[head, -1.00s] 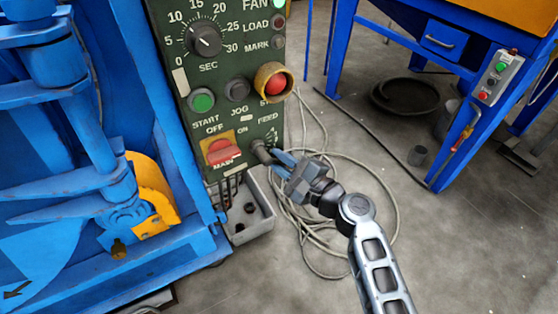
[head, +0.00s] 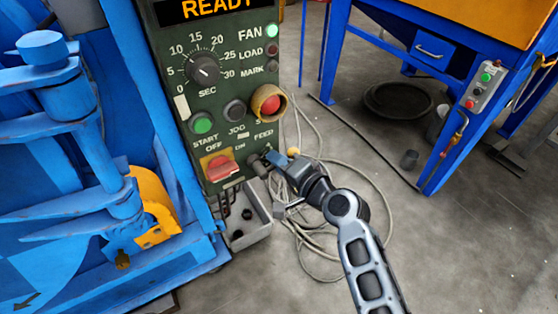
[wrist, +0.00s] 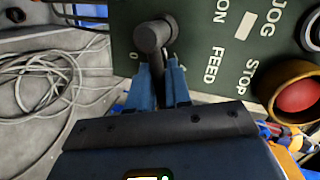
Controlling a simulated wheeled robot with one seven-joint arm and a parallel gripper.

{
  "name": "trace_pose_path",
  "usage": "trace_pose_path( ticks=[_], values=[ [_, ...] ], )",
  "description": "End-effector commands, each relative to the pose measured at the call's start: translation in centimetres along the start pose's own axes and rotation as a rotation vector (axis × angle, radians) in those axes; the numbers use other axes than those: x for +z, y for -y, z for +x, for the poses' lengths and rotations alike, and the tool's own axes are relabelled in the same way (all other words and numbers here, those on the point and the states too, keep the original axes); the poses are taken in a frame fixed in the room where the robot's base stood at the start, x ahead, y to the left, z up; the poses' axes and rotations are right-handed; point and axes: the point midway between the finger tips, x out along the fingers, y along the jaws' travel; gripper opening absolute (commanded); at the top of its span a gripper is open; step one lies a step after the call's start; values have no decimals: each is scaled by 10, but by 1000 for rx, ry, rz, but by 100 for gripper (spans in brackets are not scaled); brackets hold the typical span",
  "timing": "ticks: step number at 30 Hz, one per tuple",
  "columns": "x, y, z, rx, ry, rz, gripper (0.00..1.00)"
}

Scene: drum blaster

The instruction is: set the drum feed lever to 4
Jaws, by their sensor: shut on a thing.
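The FEED lever has a dark round hub (head: 257,165) low on the right side of the green control panel (head: 215,110). In the wrist view the hub (wrist: 152,36) stands near the top middle, and the dark lever arm runs down from it between my blue fingers. My gripper (head: 277,161) is shut on this lever; it also shows in the wrist view (wrist: 164,85). A "0" mark shows just left of the lever in the wrist view. The rest of the scale is largely hidden by the lever and fingers, so the exact setting cannot be read.
A red MAIN switch (head: 221,169) sits left of the lever, and a red STOP button (head: 270,104) in a yellow collar above it. A grey tray (head: 250,225) is below. Coiled cable (head: 335,235) lies on the floor. A blue machine (head: 70,160) fills the left.

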Motion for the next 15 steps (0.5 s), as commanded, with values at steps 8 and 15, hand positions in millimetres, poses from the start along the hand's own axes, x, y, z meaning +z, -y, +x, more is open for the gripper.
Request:
trace_pose_path(
  ticks=[8, 15],
  values=[
    [1, 10, -3, 40, -40, -194, 0],
    [3, 13, -3, 59, -59, -294, 0]
  ],
)
